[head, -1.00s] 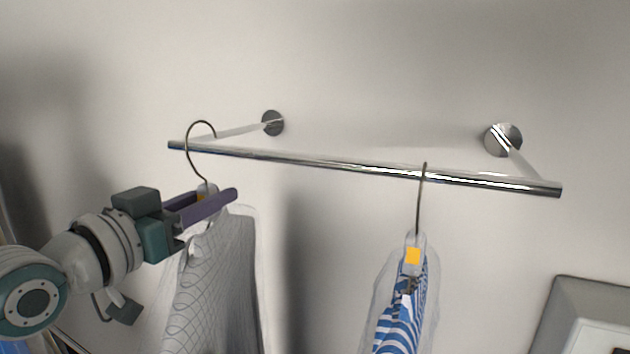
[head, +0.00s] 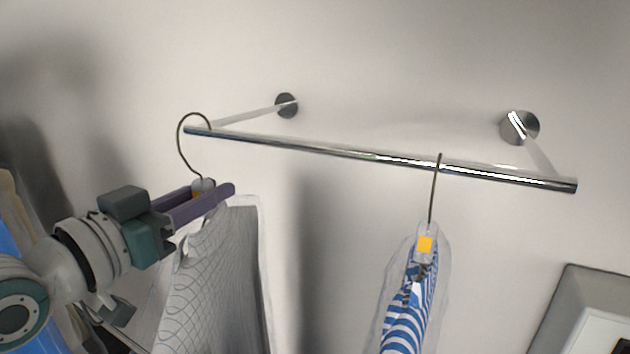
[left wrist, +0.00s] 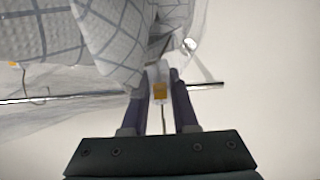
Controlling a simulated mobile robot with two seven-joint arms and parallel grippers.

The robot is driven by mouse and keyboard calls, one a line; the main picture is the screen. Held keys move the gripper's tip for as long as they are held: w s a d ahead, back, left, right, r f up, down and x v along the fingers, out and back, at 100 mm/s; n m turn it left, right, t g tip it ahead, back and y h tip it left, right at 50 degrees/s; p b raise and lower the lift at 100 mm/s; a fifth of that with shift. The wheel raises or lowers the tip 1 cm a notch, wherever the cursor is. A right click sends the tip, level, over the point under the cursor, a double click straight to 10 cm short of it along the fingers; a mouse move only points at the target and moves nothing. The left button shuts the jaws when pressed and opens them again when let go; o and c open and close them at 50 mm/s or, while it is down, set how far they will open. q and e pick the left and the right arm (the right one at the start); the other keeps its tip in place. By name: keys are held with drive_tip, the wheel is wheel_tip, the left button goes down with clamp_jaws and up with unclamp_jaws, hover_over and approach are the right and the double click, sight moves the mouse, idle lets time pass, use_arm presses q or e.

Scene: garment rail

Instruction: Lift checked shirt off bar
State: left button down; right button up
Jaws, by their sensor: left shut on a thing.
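The checked shirt (head: 215,280), grey-white with thin dark lines in a clear cover, hangs below the left end of the chrome bar (head: 330,149). Its hanger hook (head: 180,150) loops above the bar's left tip; I cannot tell whether it touches the bar. My left gripper (head: 215,194) is shut on the hanger's neck, just below the hook. In the left wrist view the fingers flank an orange tag (left wrist: 160,90) on the neck, and the checked shirt (left wrist: 60,35) fills the upper left. My right gripper is not in view.
A blue-and-white striped shirt (head: 408,318) hangs from the bar further right, with an orange tag on its hanger. Two wall mounts (head: 286,105) hold the bar. A grey box (head: 580,300) is at the lower right. The wall left of the bar is bare.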

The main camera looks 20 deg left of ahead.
use_arm(q)
drive_tip(key=s+a+p, duration=0.3)
drive_tip(key=s+p, duration=0.2)
drive_tip(key=s, duration=3.6)
drive_tip(key=shift+a, duration=0.1)
drive_tip(key=shift+w, duration=0.1)
